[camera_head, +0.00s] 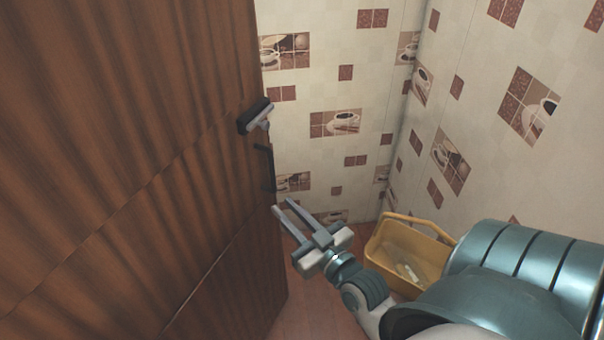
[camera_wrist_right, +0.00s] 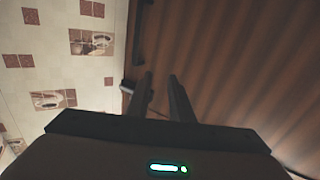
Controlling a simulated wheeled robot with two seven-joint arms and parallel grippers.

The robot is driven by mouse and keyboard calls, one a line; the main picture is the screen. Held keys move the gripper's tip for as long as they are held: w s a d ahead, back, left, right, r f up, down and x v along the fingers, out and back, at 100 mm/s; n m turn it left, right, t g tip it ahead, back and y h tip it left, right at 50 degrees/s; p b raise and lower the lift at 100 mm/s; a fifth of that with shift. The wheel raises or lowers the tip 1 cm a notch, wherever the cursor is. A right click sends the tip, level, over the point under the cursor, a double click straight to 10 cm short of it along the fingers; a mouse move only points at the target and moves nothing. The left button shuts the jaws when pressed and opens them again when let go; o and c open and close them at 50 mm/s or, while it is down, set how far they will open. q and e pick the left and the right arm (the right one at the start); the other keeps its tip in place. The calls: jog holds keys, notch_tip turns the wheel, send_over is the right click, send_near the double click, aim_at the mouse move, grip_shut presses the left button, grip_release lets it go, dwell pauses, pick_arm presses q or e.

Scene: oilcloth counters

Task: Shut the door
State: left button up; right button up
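The door (camera_head: 120,150) is a large brown wood-grain panel filling the left of the head view, with its free edge facing the tiled wall. A black and grey handle (camera_head: 256,115) sits at that edge, with a dark metal fitting (camera_head: 266,167) below it. My right gripper (camera_head: 283,207) is close to the door's edge, lower than the handle, with its two fingers apart and nothing between them. In the right wrist view the fingers (camera_wrist_right: 160,78) point toward the door panel (camera_wrist_right: 235,60); contact cannot be told. My left gripper is not in view.
A yellow bucket (camera_head: 410,237) with small items inside stands on the reddish floor (camera_head: 305,315), beside my right arm. Tiled walls (camera_head: 335,85) with cup pictures meet in a corner behind. Open space lies between the door's edge and the right wall.

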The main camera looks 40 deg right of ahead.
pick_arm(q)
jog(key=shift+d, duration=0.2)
